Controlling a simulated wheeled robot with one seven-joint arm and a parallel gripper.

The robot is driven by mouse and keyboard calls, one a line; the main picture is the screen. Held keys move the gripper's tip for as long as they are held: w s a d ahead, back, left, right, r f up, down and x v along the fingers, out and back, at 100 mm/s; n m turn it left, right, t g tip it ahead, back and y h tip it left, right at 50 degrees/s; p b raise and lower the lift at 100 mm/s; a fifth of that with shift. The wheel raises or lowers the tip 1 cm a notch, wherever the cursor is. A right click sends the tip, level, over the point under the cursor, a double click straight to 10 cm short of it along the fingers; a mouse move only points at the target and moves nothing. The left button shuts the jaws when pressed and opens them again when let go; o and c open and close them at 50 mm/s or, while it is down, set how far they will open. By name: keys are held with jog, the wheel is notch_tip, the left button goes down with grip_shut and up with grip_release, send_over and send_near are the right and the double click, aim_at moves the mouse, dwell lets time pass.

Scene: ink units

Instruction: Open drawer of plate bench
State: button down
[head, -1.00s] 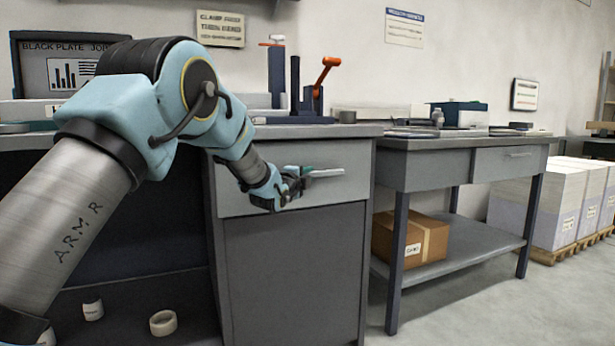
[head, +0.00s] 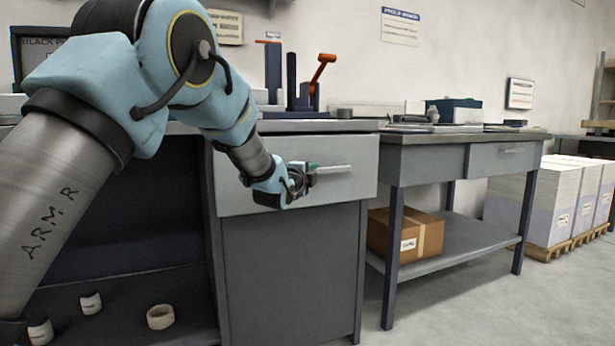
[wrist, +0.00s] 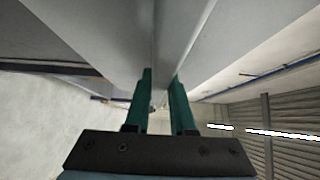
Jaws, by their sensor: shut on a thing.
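The plate bench (head: 290,279) is a grey cabinet bench with a wide drawer (head: 347,190) under its top. The drawer front stands a little forward of the cabinet below, so it is slightly open. A pale bar handle (head: 335,169) runs across the drawer front. My gripper (head: 311,169) is shut on the handle, near its left part. In the wrist view my green fingers (wrist: 161,90) lie on either side of the pale handle bar. The drawer's inside is hidden.
A second bench (head: 425,170) with its own drawer stands to the right, with a cardboard box (head: 390,236) on its lower shelf. Wrapped paper stacks (head: 535,205) stand farther right. A tape roll (head: 160,317) lies low at left. The floor in front right is clear.

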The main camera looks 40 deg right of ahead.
jog(key=s+a, duration=0.3)
jog(key=s, duration=0.6)
jog(key=s+a+b, duration=0.1)
jog(key=s+a, duration=0.3)
jog(key=s, duration=0.6)
jog(key=shift+a, duration=0.2)
jog(key=shift+w, duration=0.1)
jog(key=c, duration=0.8)
grip_release()
jog(key=shift+o, duration=0.2)
jog(key=p+v, duration=0.2)
jog(key=v, duration=0.8)
jog(key=shift+a, duration=0.4)
